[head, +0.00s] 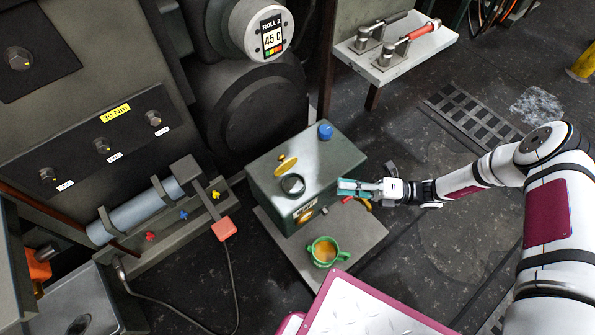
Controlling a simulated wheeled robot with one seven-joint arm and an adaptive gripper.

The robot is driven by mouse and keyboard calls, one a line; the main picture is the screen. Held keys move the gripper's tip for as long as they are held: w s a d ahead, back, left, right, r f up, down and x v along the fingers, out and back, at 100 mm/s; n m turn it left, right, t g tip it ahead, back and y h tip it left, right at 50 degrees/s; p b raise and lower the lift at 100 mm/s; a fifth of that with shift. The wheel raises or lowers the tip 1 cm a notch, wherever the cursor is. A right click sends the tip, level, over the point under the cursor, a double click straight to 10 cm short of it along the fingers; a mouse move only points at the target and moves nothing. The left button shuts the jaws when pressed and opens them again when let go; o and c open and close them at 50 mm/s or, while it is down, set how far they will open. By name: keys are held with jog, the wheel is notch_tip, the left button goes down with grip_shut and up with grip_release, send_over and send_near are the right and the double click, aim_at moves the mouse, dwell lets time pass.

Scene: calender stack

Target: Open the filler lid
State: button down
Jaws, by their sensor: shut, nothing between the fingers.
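The grey-green tank box (262,178) stands on a low grey slab. On its top is a dark round filler neck (293,185). A yellow round lid (287,165) stands raised just behind the neck, so the neck's mouth looks uncovered. A blue cap (325,131) sits at the top's far right corner. My gripper (345,188) is at the right of the box, near its top right edge, with teal fingers shut and empty. I cannot tell whether the fingertips touch the box.
A green two-handled cup (324,251) with amber liquid stands on the slab (366,248) in front of the box. A red and yellow item lies partly under my gripper. Roll machinery is at the left, with a red box (224,229) on a cable. A shelf (400,52) is behind.

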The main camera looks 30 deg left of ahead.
jog(key=f+m, duration=0.1)
jog(key=f, duration=0.1)
jog(key=b, duration=0.1)
send_near(278, 170)
jog(key=s, duration=0.4)
jog(key=shift+a+f+m+t+y, duration=0.2)
jog(key=shift+f+m+t+y, duration=0.1)
jog(key=shift+f+t+y, duration=0.1)
jog(key=shift+w+a+r+b, duration=0.1)
jog(key=shift+w+a+b, duration=0.15)
jog(key=shift+a, duration=0.3)
jog(key=shift+w+a+r+b, duration=0.15)
jog(key=shift+w+a, duration=0.15)
jog(key=shift+a, duration=0.25)
jog(key=shift+w+a+r, duration=0.2)
jog(key=shift+w+a, duration=0.1)
jog(key=shift+a, duration=0.4)
